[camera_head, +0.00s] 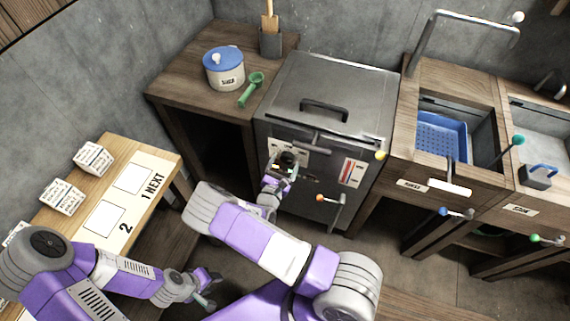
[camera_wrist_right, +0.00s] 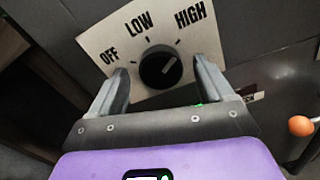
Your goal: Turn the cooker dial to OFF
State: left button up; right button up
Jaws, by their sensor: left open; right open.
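The cooker (camera_head: 335,88) is a grey metal box with a handled lid. Its black dial (camera_wrist_right: 160,66) sits on a pale plate marked OFF, LOW and HIGH in the right wrist view. The dial's white mark points up and right, towards HIGH. My right gripper (camera_wrist_right: 160,72) is open, with one finger on each side of the dial; I cannot tell whether either touches it. In the head view this gripper (camera_head: 281,174) partly covers the plate on the cooker's front. My left gripper (camera_head: 206,288) is open and empty, low and away from the cooker.
An orange-tipped lever (camera_head: 322,198) and a red-and-white label (camera_head: 351,172) are on the cooker's front, right of the dial. A blue basket (camera_head: 440,135) sits in the right-hand counter.

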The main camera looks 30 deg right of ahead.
jog(key=shift+w+d, duration=0.25)
jog(key=shift+d, duration=0.1)
jog(key=c, duration=1)
jog(key=shift+c, duration=0.2)
